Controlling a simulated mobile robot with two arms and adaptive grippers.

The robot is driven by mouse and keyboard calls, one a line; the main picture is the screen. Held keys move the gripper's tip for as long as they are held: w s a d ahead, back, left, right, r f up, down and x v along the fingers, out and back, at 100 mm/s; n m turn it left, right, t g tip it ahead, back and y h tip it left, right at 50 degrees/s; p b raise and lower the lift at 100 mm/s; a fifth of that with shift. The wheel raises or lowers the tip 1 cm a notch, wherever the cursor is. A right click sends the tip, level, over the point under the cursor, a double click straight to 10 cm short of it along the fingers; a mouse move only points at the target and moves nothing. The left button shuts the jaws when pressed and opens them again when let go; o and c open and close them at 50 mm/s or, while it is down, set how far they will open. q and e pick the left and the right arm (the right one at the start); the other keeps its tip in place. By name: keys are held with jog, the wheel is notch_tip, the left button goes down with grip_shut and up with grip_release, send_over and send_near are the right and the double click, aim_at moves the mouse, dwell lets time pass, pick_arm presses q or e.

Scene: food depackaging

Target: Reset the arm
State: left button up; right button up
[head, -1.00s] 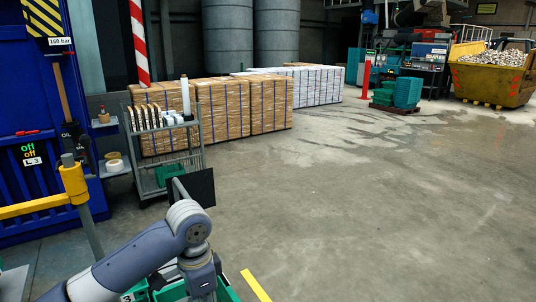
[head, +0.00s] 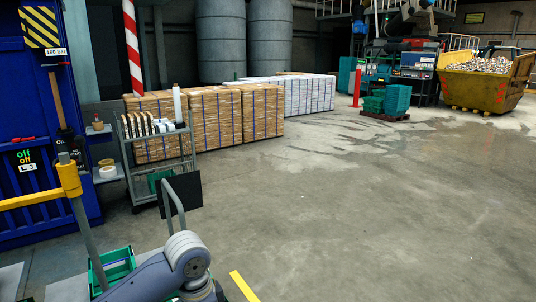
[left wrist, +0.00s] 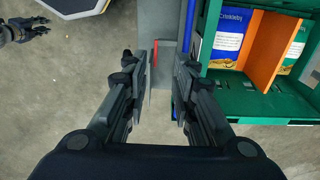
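My left arm (head: 165,275) enters the head view at the bottom left, with its elbow bent; its gripper is below the picture. In the left wrist view my left gripper (left wrist: 163,75) has its two fingers apart, with nothing held between them. Beneath it are a grey surface (left wrist: 165,100) and a thin red strip. A dark gripper at the upper left of that view (left wrist: 27,29) appears to be my right one; it is too small to tell its state. My right gripper is not in the head view.
A yellow rail (head: 35,199) and grey trolley (head: 160,185) stand at left. Open concrete floor (head: 370,220) fills the middle and right.

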pick_arm(q)
jog(key=s+d+f+n+t+h, duration=0.25)
jog(key=s+d+f, duration=0.35)
jog(key=s+f, duration=0.35)
jog(key=s+a+f+n+y, duration=0.3)
jog(key=s+a+n, duration=0.4)
jog(key=s+a, duration=0.6)
notch_tip(320, 180, down, 27)
jog(key=s, duration=0.3)
jog(key=s+a+f+g, duration=0.1)
jog(key=s+f, duration=0.6)
jog(key=s, duration=0.1)
jog(key=s+a+f, duration=0.2)
jog(key=s+f, duration=0.6)
jog(key=shift+a+f+g, duration=0.25)
jog(key=shift+a+g, duration=0.05)
jog(key=shift+g, duration=0.05)
jog(key=shift+s+m, duration=0.1)
jog(key=shift+m, duration=0.15)
